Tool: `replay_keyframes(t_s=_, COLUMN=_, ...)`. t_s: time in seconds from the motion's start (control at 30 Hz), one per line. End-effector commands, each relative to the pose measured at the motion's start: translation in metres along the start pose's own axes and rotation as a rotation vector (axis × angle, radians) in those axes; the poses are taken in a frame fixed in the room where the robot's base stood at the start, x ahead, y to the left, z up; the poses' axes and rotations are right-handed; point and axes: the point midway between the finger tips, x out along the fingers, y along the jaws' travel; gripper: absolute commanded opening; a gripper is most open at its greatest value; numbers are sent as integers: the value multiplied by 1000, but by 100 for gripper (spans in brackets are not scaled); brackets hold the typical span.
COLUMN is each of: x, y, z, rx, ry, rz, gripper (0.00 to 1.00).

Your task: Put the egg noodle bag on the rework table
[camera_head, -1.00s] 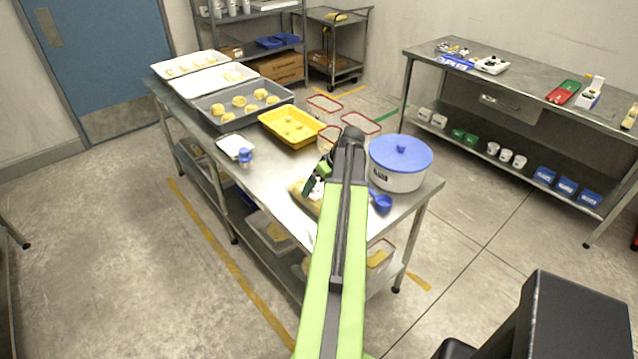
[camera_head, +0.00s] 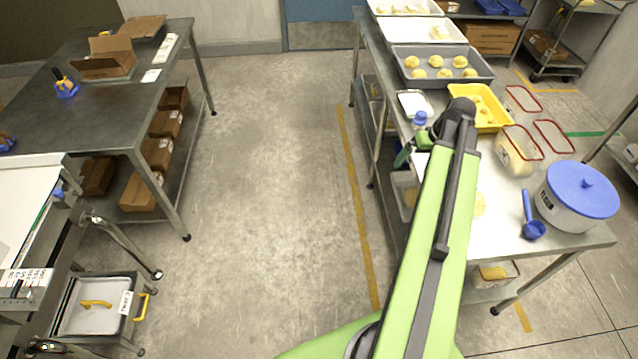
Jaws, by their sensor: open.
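A pale yellowish item (camera_head: 480,204), perhaps the egg noodle bag, lies on the steel table (camera_head: 500,235), partly hidden behind my arm. I cannot read any label on it. My gripper (camera_head: 411,148) is over the left edge of that table, beyond the item in the picture and apart from it. Its dark green fingers are open, and I see nothing between them; my arm hides part of it. No table in view carries a readable rework sign, so I cannot tell which is the rework table.
The steel table holds dough trays (camera_head: 440,66), a yellow tray (camera_head: 485,112), clear tubs (camera_head: 518,152), a blue-lidded pot (camera_head: 578,195) and a blue scoop (camera_head: 533,228). A dark table (camera_head: 95,112) with an open carton (camera_head: 108,58) stands left. Open floor (camera_head: 265,190) lies between.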

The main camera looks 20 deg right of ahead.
Motion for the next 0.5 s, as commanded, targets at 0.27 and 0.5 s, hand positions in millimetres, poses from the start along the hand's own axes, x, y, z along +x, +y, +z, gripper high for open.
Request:
replay_keyframes(t_s=0.27, x=56, y=-257, z=-3, rx=-147, ry=-182, rz=55, gripper=100)
replay_keyframes(t_s=0.5, x=71, y=-386, z=40, rx=-224, ry=-240, rz=134, gripper=100)
